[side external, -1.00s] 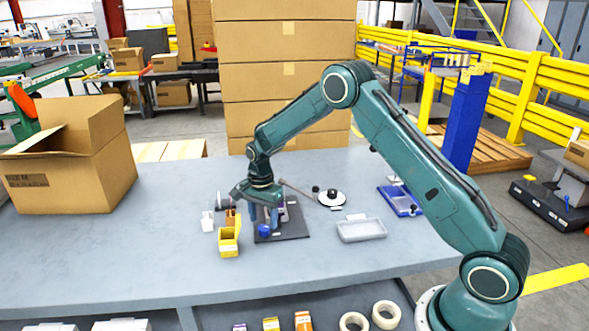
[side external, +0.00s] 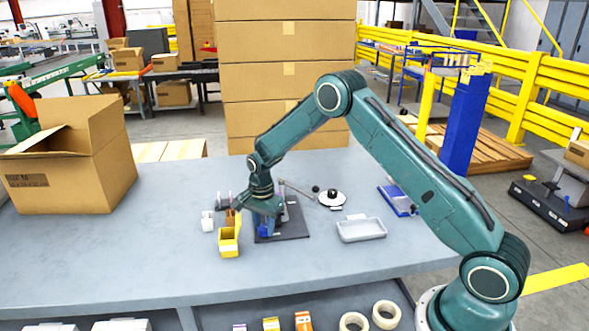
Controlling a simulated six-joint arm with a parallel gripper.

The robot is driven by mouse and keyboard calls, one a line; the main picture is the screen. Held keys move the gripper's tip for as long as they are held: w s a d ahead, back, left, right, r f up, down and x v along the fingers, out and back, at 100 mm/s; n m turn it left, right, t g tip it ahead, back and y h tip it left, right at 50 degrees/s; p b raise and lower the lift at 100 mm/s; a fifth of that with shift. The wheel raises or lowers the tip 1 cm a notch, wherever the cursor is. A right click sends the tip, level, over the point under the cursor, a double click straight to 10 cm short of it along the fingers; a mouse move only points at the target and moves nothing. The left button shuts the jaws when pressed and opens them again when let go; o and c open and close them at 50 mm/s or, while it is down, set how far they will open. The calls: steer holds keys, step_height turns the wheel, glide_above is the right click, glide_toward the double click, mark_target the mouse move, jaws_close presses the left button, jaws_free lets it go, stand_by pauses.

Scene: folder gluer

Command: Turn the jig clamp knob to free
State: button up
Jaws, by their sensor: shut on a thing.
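The jig is a dark flat plate (side external: 294,235) on the grey table, with an upright metal part (side external: 294,212) on it. The blue clamp knob (side external: 264,231) is at the plate's front left, partly hidden by my gripper (side external: 266,226). My gripper points down and is shut on the knob. The fingers are small here and partly merge with the blue of the knob. I cannot read the knob's turn angle or any marking.
A yellow bin (side external: 229,241) stands close on the left, with a white cup (side external: 207,222) beside it. A grey tray (side external: 361,230), a round white-and-black piece (side external: 332,198) and a blue tray (side external: 398,201) lie to the right. An open carton (side external: 75,165) is far left. The front table is clear.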

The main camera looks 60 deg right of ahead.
mark_target(264, 228)
steer(key=shift+n, duration=1.5)
steer(key=o, duration=1)
steer(key=shift+c, duration=0.2)
steer(key=shift+r, duration=0.15)
step_height(264, 228, up, 14)
steer(key=shift+f, duration=0.2)
